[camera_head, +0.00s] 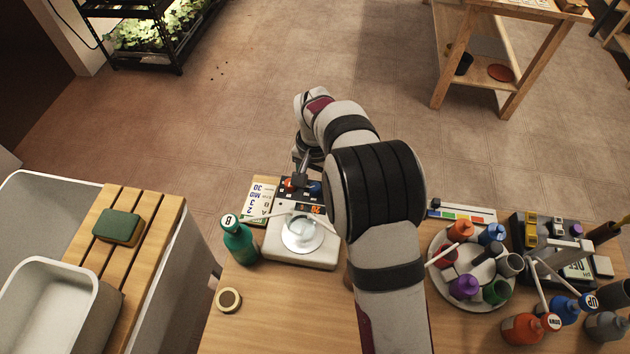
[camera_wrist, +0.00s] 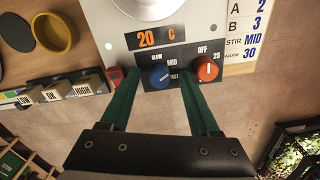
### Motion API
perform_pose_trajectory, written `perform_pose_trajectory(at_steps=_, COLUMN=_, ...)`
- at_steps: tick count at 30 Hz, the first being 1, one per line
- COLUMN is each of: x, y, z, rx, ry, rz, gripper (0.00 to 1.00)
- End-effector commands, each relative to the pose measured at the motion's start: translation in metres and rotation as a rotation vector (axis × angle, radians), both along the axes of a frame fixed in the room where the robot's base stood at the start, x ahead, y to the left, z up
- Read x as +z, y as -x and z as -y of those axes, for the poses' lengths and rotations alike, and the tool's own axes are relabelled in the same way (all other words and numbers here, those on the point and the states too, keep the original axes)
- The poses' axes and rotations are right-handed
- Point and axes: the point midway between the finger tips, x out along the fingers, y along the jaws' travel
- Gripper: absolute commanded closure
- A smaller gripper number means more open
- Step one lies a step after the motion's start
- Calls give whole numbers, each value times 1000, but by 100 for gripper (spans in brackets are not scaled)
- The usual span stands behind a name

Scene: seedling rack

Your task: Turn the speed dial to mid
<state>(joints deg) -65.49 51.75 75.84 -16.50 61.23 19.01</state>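The speed dial is a blue knob (camera_wrist: 159,76) on the black front panel (camera_wrist: 180,69) of a white stirrer plate (camera_head: 300,250). SLOW and MID labels and a partly hidden third label surround it. Its pointer is too small to read surely. My gripper (camera_wrist: 158,80) is open, its green fingers on either side of the blue knob, with gaps visible. An orange knob (camera_wrist: 208,70) sits just right of the fingers.
The display (camera_wrist: 157,37) reads 20 C. A card (camera_wrist: 244,30) beside the plate lists STIR MID and WARM 30. A green bottle (camera_head: 238,240) stands left of the plate.

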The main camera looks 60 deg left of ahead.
Motion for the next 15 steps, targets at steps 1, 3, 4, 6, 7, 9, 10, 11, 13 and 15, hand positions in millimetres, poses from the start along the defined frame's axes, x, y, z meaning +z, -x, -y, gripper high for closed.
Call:
perform_pose_trajectory(at_steps=1, x=0, y=0, z=0, rx=0, ry=0, rz=0, gripper=38)
perform_pose_trajectory(at_steps=3, x=0, y=0, z=0, rx=0, ry=1, rz=-1, gripper=38)
perform_pose_trajectory(at_steps=4, x=0, y=0, z=0, rx=0, ry=1, rz=-1, gripper=38)
perform_pose_trajectory(at_steps=6, x=0, y=0, z=0, rx=0, ry=1, rz=-1, gripper=38)
perform_pose_trajectory(at_steps=7, x=1, y=0, z=0, rx=0, ry=1, rz=-1, gripper=38)
perform_pose_trajectory(at_steps=9, x=8, y=0, z=0, rx=-1, ry=-1, rz=-1, gripper=38)
perform_pose_trajectory(at_steps=10, x=12, y=0, z=0, rx=-1, ry=-1, rz=0, gripper=38)
perform_pose_trajectory(at_steps=11, x=17, y=0, z=0, rx=-1, ry=-1, rz=0, gripper=38)
perform_pose_trajectory(at_steps=13, x=34, y=0, z=0, rx=0, ry=-3, rz=1, gripper=38)
perform_pose_trajectory(at_steps=15, x=56, y=0, z=-1, rx=-2, ry=-4, rz=1, gripper=38)
